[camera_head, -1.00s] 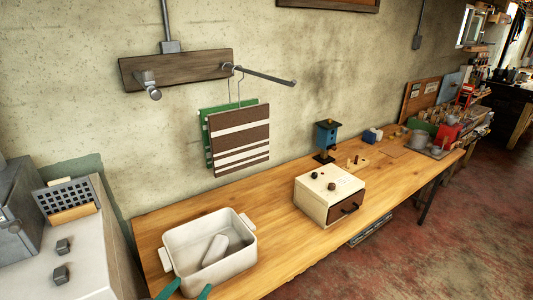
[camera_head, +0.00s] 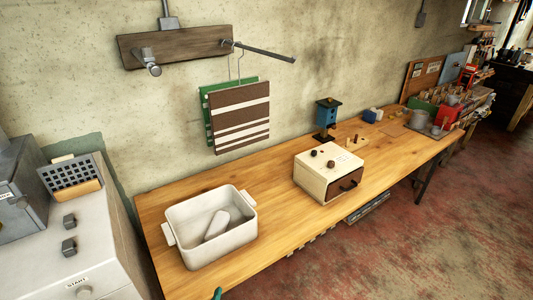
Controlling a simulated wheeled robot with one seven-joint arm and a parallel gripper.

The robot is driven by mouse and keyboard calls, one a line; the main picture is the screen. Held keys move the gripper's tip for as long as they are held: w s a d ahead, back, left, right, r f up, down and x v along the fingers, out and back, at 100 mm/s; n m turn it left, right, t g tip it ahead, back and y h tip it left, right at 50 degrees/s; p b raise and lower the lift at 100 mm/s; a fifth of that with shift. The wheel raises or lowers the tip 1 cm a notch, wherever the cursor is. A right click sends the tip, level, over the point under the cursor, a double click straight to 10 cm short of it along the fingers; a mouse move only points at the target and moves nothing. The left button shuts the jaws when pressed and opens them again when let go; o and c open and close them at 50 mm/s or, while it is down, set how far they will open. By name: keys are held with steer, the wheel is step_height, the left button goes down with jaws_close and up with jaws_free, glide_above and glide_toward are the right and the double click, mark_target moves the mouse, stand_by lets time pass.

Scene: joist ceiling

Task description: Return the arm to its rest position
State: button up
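Only a small teal tip (camera_head: 217,294), which looks like part of my gripper, shows at the bottom edge of the head view. It is in front of the bench, below the white tub. The rest of my gripper and arm is out of frame, so its opening cannot be seen.
Striped cloth (camera_head: 240,118) hangs from a wall rail. A grey machine (camera_head: 95,245) stands left. Red floor is open at right.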

steer(key=s+d+f+m+y, duration=0.1)
steer(key=s+d+f+m, duration=0.1)
steer(key=s+d+m, duration=0.35)
steer(key=s+d+f+m+y, duration=0.1)
steer(key=s+d+m, duration=0.1)
steer(key=s+m, duration=0.6)
steer(key=s+d+r+m+t+h, duration=0.1)
steer(key=s+r+m, duration=0.2)
steer(key=s+m, duration=0.3)
steer(key=s+d+r+m+h, duration=0.1)
steer(key=s+d+r+m, duration=0.1)
steer(key=s+r+m, duration=0.2)
steer(key=s+m, duration=0.3)
steer(key=s, duration=0.2)
steer(key=shift+s+d+t, duration=0.15)
steer(key=shift+d+t, duration=0.15)
steer(key=shift+t, duration=0.1)
